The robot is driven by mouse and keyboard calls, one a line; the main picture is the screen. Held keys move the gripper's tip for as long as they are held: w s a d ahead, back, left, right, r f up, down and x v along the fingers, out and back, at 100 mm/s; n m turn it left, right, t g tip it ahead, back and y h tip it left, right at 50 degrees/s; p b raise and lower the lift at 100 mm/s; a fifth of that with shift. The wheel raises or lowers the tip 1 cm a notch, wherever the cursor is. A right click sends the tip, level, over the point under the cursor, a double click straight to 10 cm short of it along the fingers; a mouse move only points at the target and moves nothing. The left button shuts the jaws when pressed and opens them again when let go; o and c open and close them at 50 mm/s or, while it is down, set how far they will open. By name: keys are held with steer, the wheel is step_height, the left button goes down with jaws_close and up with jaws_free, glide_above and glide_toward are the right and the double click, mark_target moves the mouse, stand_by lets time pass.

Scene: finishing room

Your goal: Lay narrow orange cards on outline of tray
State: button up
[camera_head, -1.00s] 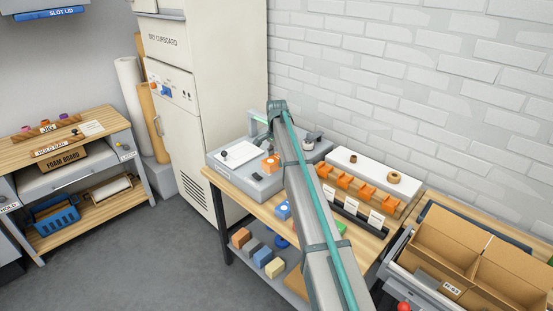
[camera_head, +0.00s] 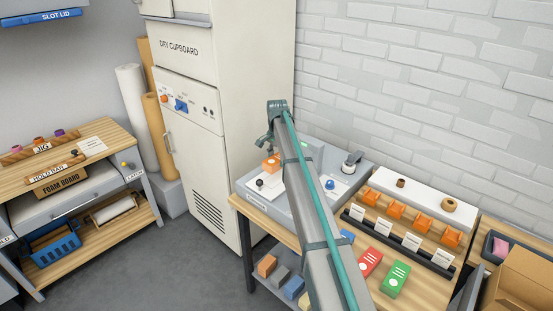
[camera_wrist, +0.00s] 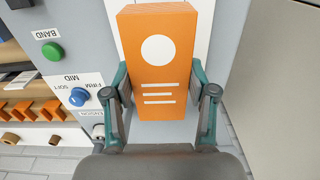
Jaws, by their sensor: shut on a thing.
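My gripper (camera_wrist: 160,88) is shut on a narrow orange card pack (camera_wrist: 158,62) with a white circle and white lines. In the head view the pack (camera_head: 271,163) hangs below my wrist, over the left part of a grey machine (camera_head: 247,198). The wrist view shows a white surface (camera_wrist: 196,40) behind the pack; contact with it cannot be told. No tray outline can be made out; the pack and my arm hide part of the machine top.
The machine has a green BAND button (camera_wrist: 51,51) and a blue tension knob (camera_wrist: 79,97). A red pack (camera_head: 368,262) and a green pack (camera_head: 396,279) lie on the bench. Several orange holders (camera_head: 395,210) stand behind white labels. A dry cupboard (camera_head: 185,125) stands left.

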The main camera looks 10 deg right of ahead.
steer(key=shift+w+a, duration=0.2)
steer(key=shift+w, duration=0.1)
steer(key=shift+s+d+f, duration=0.1)
steer(key=shift+s+d, duration=0.05)
steer(key=shift+s, duration=0.1)
steer(key=shift+f, duration=0.2)
steer(key=shift+w+f+b, duration=0.1)
steer(key=shift+f+b, duration=1.3)
steer(key=shift+f, duration=1.6)
steer(key=o, duration=1.7)
steer(key=shift+r, duration=0.1)
